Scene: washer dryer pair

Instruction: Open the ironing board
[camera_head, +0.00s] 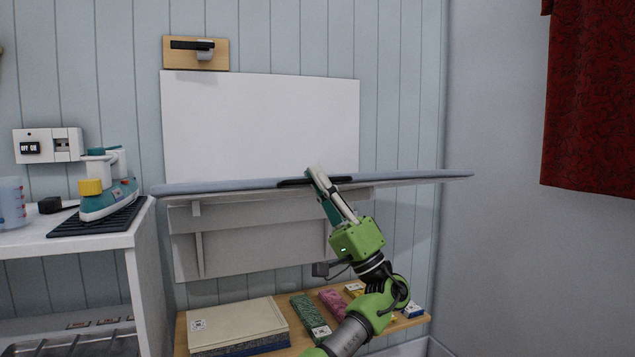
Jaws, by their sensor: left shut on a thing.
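The ironing board (410,176) stands out from the wall as a thin grey-blue surface, close to level and seen edge-on. It is in front of a white wall panel (260,120), with a pale bracket or support (250,240) below it. My left gripper (313,175) is at the board's front edge, shut on the dark handle (295,182) there. Its fingers hide part of the handle. My right gripper is not in view.
A white shelf unit (145,275) at the left holds an iron (112,200) on a dark mat. Below the board, a low wooden surface (183,335) carries books (240,325) and several small packages. A red curtain (590,110) hangs at the right.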

